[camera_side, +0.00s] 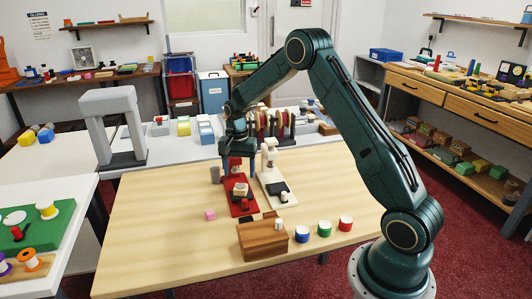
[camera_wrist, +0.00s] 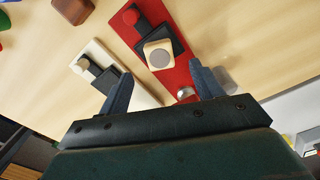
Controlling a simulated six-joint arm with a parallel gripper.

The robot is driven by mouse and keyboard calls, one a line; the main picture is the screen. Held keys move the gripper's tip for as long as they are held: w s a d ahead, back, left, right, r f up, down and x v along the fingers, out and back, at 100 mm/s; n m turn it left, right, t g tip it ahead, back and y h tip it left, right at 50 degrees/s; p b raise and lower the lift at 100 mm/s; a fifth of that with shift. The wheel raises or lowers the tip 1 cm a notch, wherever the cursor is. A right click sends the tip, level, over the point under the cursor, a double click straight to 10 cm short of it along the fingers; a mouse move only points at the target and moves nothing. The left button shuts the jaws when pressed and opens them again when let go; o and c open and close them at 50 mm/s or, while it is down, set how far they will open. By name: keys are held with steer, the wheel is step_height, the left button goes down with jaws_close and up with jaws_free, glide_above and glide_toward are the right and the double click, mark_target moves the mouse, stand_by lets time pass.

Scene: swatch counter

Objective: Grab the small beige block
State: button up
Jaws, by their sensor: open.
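The small beige block (camera_wrist: 158,54) sits on a dark square pad on the red device (camera_wrist: 180,72). Its top has rounded corners and a grey-brown round patch. In the side view the beige block (camera_side: 240,188) shows small on the red device's base. My gripper (camera_wrist: 162,88) is open and empty. Its two dark blue fingers stand apart, with part of the red device in view between them. In the wrist view the block lies just beyond the fingertips, apart from them. In the side view my gripper (camera_side: 238,166) hangs above the back of the red device.
A similar white device (camera_side: 277,187) stands close beside the red one. A wooden block (camera_side: 262,240) is in front, with blue (camera_side: 296,234), green (camera_side: 324,230) and red (camera_side: 346,224) pots to its right. A pink cube (camera_side: 210,215) and grey cylinder (camera_side: 215,175) are left. The table's left is clear.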

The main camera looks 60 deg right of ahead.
mark_target(240, 186)
steer(key=shift+f, duration=0.35)
steer(key=shift+d+f, duration=0.1)
steer(key=shift+f, duration=2.5)
steer(key=c, duration=1.2)
steer(key=shift+o, duration=0.2)
steer(key=shift+r, duration=0.2)
step_height(240, 186, up, 20)
steer(key=shift+f, duration=0.15)
